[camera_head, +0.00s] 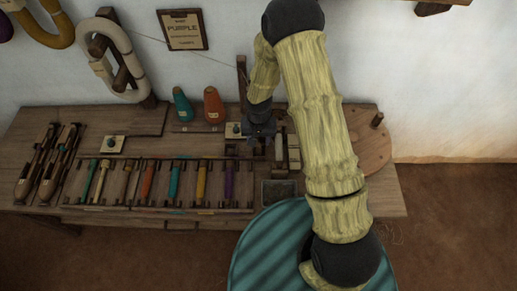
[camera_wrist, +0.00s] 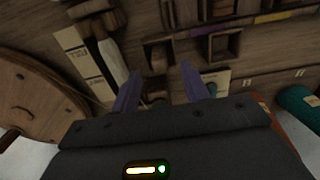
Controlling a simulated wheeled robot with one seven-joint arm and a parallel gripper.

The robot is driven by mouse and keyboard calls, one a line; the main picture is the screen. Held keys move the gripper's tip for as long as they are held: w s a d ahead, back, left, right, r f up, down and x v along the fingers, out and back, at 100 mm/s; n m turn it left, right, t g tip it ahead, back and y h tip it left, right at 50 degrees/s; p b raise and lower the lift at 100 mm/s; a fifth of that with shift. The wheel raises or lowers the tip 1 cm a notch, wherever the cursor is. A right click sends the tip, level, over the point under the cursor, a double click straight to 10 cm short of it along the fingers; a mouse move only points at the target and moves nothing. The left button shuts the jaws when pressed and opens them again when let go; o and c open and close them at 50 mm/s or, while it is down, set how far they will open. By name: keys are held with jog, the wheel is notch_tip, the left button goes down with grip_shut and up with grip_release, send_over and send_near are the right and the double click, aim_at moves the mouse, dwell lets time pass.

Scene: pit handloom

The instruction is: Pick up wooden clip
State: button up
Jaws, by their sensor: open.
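My gripper (camera_head: 260,133) is over the back right part of the wooden bench in the head view. In the wrist view my gripper (camera_wrist: 160,78) shows two purple fingers spread apart with nothing clasped between them. A small brown wooden piece (camera_wrist: 155,88) lies below the gap between the fingers; it looks like the wooden clip, but the picture is too dark and small to be sure. In the head view the arm and gripper hide that spot.
The bench (camera_head: 225,222) carries a rack with coloured bobbins (camera_head: 148,180). A teal cone (camera_head: 182,105) and an orange cone (camera_head: 213,105) stand at the back. A small dark tray (camera_head: 278,193) is at the front edge. A round wooden board (camera_head: 367,150) lies right.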

aim_at(259, 146)
jog(key=f, duration=0.4)
jog(key=shift+w+f, duration=0.2)
jog(key=shift+f, duration=0.05)
jog(key=shift+s+a, duration=0.1)
jog(key=shift+s, duration=0.05)
jog(key=shift+d, duration=0.25)
jog(key=shift+c, duration=0.3)
jog(key=shift+a, duration=0.15)
grip_shut()
